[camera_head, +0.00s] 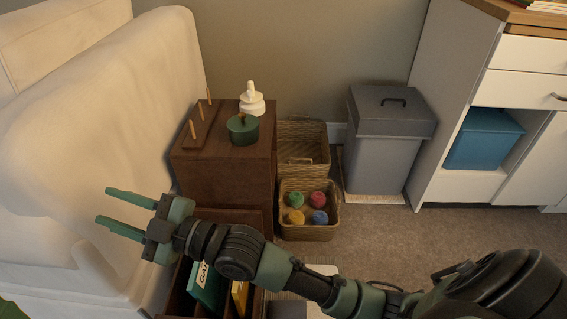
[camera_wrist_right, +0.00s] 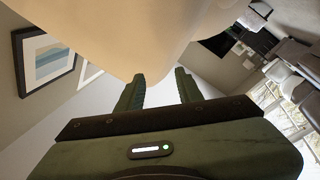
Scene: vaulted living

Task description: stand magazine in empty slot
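My right gripper (camera_head: 120,210) is open and empty in the head view, with its fingers pointing left beside the cream sofa. In the right wrist view the same gripper (camera_wrist_right: 159,90) shows two parted fingers with nothing between them. Below its wrist, a brown wooden holder (camera_head: 176,297) is partly hidden by my arm. A teal magazine (camera_head: 207,287) with pale lettering stands in it, and a yellow one (camera_head: 240,297) stands to its right. The holder's slots are mostly hidden, so I cannot tell which is empty. My left gripper is not in view.
The cream sofa (camera_head: 95,110) fills the left. A brown cabinet (camera_head: 222,178) bears a peg rack, a green pot and a white stacked object. Wicker baskets (camera_head: 310,232), one with coloured balls, a grey bin (camera_head: 382,160) and a white unit (camera_head: 440,110) stand right. Carpet (camera_head: 440,240) is open.

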